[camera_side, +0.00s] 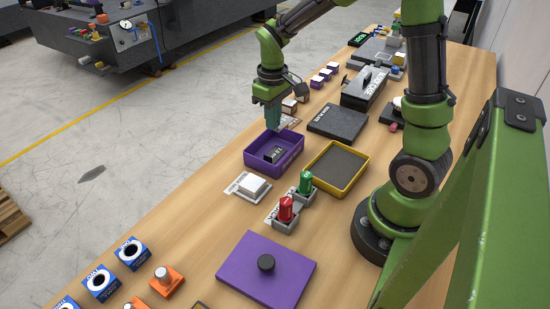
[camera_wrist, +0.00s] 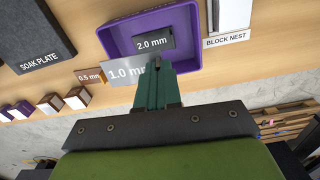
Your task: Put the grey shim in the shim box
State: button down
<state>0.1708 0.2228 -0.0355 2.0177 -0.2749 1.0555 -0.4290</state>
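The grey shim (camera_wrist: 122,72), marked 1.0 mm, is between the teal fingers of my gripper (camera_wrist: 157,66). It looks large and close in the wrist view, overlapping the rim of the purple box, and part of its label is hidden by the fingers. In the side view my gripper (camera_side: 273,125) points down above the back left corner of the open purple box (camera_side: 288,163), which I take as the shim box. A dark shim (camera_wrist: 153,43) marked 2.0 mm lies inside that box. Its label also shows in the side view (camera_side: 273,154). I cannot make out the grey shim in the side view.
A 0.5 mm shim (camera_wrist: 89,76) lies outside the box. The soak plate (camera_side: 338,123), a yellow-rimmed tray (camera_side: 318,182) and the white block nest (camera_side: 248,185) surround the box. Red (camera_side: 286,208) and green (camera_side: 305,183) upright pieces stand nearby. A purple lid (camera_side: 245,282) lies in front.

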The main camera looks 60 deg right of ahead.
send_over(274, 156)
jog(key=shift+n, duration=0.4)
notch_tip(274, 156, down, 6)
jog(key=shift+d+r, duration=0.1)
jog(key=shift+r, duration=0.15)
notch_tip(274, 156, down, 4)
jog(key=shift+f, duration=0.15)
jog(key=c, duration=1.3)
grip_release()
notch_tip(274, 156, up, 12)
jog(key=shift+r, duration=0.1)
jog(key=shift+s+a+r+m+t+y, duration=0.35)
jog(key=shift+s+a+r+m+t, duration=0.3)
jog(key=shift+s+a+r+t, duration=0.9)
jog(key=shift+s+a+r+m+t+y, duration=0.3)
jog(key=shift+s+a+r+m+t, duration=0.5)
jog(key=shift+s+a+r, duration=1.4)
jog(key=shift+s+a+r+m+t+y, duration=0.35)
jog(key=shift+s+a+r+m+t, duration=0.2)
jog(key=shift+s+a+r+t, duration=1)
